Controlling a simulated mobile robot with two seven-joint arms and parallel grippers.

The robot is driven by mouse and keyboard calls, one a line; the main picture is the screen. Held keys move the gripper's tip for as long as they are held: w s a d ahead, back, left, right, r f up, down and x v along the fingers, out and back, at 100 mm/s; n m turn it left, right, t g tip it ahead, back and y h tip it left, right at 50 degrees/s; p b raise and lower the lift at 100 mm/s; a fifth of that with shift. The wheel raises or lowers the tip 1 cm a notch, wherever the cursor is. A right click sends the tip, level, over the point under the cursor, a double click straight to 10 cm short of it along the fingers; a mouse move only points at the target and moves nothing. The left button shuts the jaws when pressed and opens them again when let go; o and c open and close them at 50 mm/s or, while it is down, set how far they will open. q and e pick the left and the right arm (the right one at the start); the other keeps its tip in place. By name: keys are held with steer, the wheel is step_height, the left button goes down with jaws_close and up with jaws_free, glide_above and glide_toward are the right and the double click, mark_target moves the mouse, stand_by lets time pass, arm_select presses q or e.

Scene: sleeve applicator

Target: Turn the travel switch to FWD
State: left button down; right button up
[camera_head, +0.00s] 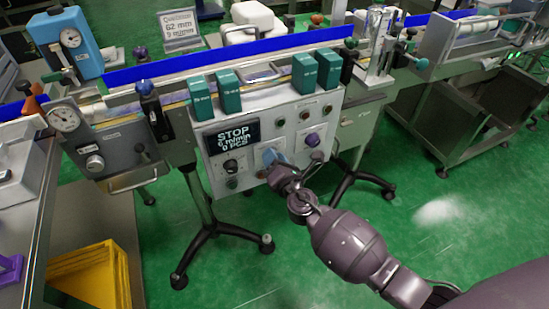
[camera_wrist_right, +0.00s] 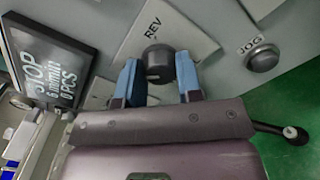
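The travel switch is a round black knob (camera_wrist_right: 158,63) on a light plate in the right wrist view, with REV printed just above it. No FWD label can be read, and part of the plate is hidden by my gripper. My right gripper (camera_wrist_right: 157,78) has its two blue fingers on either side of the knob, with a narrow gap showing at each side, so it looks open around it. In the head view the right gripper (camera_head: 273,157) is at the panel's front and hides the knob. My left gripper is not in view.
The control panel (camera_head: 213,182) has a display (camera_head: 232,137) reading STOP, a black dial (camera_head: 231,166) and a purple knob (camera_head: 312,139). A JOG button (camera_wrist_right: 262,57) sits right of the switch. Teal blocks (camera_head: 228,92) line the panel's top. Green floor is clear at front.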

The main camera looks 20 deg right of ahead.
steer(key=o, duration=0.4)
steer(key=shift+o, duration=0.2)
steer(key=s, duration=1)
steer(key=shift+s+d, duration=0.2)
steer(key=shift+s, duration=0.2)
arm_select(q)
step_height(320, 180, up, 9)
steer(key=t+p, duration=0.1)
steer(key=p, duration=0.9)
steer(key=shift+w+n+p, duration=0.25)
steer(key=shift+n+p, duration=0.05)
steer(key=shift+p, duration=0.1)
arm_select(e)
steer(key=s+d+r+m+g, duration=0.1)
steer(key=s+d+m+g, duration=0.2)
steer(key=s+m, duration=1)
steer(key=s+d+r+m+g, duration=0.1)
steer(key=s+d+m+g, duration=0.2)
steer(key=s+m, duration=1)
steer(key=shift+s+d+r+g+h, duration=0.3)
steer(key=shift+s+d+g, duration=0.1)
steer(key=shift+s+g, duration=0.15)
